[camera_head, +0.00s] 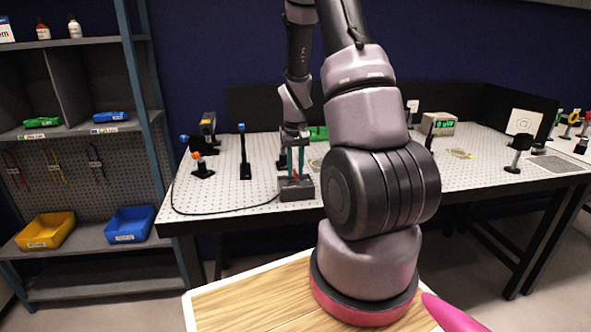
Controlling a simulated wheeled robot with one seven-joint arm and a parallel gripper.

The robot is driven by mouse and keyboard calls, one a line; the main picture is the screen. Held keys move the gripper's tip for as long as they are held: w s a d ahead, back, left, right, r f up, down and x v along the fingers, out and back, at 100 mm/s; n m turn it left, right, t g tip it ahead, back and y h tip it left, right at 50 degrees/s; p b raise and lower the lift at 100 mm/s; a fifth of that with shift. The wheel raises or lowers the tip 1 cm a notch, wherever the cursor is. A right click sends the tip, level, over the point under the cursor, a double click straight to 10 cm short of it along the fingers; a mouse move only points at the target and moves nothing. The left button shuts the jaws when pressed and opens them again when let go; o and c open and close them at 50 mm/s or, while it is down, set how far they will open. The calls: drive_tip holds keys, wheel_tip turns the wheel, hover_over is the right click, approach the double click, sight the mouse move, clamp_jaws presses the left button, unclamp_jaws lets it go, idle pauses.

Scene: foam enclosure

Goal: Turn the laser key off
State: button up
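A dark grey box (297,190), which looks like the laser's key controller, stands at the front edge of the perforated table. A black cable runs from it to the left. My gripper (296,172) points down just above the box. Its two teal fingers show side by side with a gap between them, their tips close to or at the top of the box. I cannot tell whether they touch it.
Left of the gripper stand a black post with a blue top (245,155), an orange-knobbed mount (201,167) and a dark device (208,128). A green-display meter (438,123) and a mounted optic (518,150) stand right. A shelf with yellow (46,231) and blue bins (129,225) is at left.

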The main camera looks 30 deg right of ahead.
drive_tip(key=shift+o, duration=0.3)
wheel_tip(320, 180, up, 11)
idle(0.5)
drive_tip(key=shift+f, duration=0.15)
wheel_tip(320, 180, up, 15)
drive_tip(key=t, duration=0.4)
hover_over(295, 171)
drive_tip(key=s+a, duration=0.7)
drive_tip(key=s, duration=0.1)
drive_tip(key=s+a+r+t+y, duration=0.1)
drive_tip(key=s+a+r, duration=0.2)
drive_tip(key=s, duration=0.2)
drive_tip(key=s+a+r+m+t+y, duration=0.1)
drive_tip(key=s+a+r+t, duration=0.1)
drive_tip(key=s, duration=0.4)
wheel_tip(295, 171, up, 2)
drive_tip(key=shift+s+a+r, duration=0.15)
drive_tip(key=shift+s+a, duration=0.05)
drive_tip(key=shift+a, duration=0.35)
